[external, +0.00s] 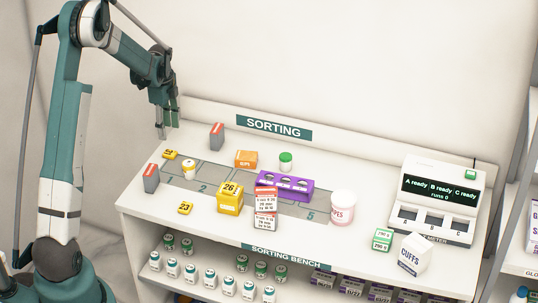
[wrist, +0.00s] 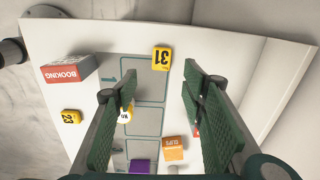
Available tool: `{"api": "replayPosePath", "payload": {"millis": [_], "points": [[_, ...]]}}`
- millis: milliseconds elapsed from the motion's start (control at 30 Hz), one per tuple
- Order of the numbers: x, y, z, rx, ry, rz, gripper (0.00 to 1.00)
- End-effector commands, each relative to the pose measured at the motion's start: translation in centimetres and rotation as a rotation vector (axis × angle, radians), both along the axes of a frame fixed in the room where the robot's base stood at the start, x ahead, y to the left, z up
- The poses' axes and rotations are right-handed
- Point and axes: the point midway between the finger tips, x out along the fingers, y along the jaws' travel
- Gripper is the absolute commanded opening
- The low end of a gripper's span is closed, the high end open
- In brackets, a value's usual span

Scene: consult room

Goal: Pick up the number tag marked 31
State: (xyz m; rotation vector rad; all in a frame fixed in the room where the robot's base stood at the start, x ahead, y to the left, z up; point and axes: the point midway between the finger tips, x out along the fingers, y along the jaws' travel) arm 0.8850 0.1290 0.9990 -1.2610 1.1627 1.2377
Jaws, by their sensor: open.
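The number tag marked 31 (wrist: 161,58) is a small yellow tag with black digits. It lies on the white bench top near its far end in the wrist view, with the fingers pointing toward it on either side. In the external view the tag (external: 170,154) is at the left end of the bench, its number too small to read. My gripper (external: 167,132) hangs above the bench near that tag. In the wrist view my gripper (wrist: 160,78) is open, with nothing between its fingertips, apart from the tag.
Another yellow tag, 23 (external: 185,208), lies toward the front.

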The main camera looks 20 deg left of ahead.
Motion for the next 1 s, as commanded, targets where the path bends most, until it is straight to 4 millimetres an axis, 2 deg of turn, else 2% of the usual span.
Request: {"api": "replayPosePath", "payload": {"millis": [100, 200, 667, 1000], "points": [[0.6, 0.4, -1.7, -0.001, 0.012, -0.031, 0.41], [0.8, 0.6, -2.4, -0.002, 0.018, -0.048, 0.41], [0.9, 0.7, -2.9, -0.003, 0.022, -0.058, 0.41], [0.9, 0.7, -4.9, -0.003, 0.022, -0.057, 0.41]]}}
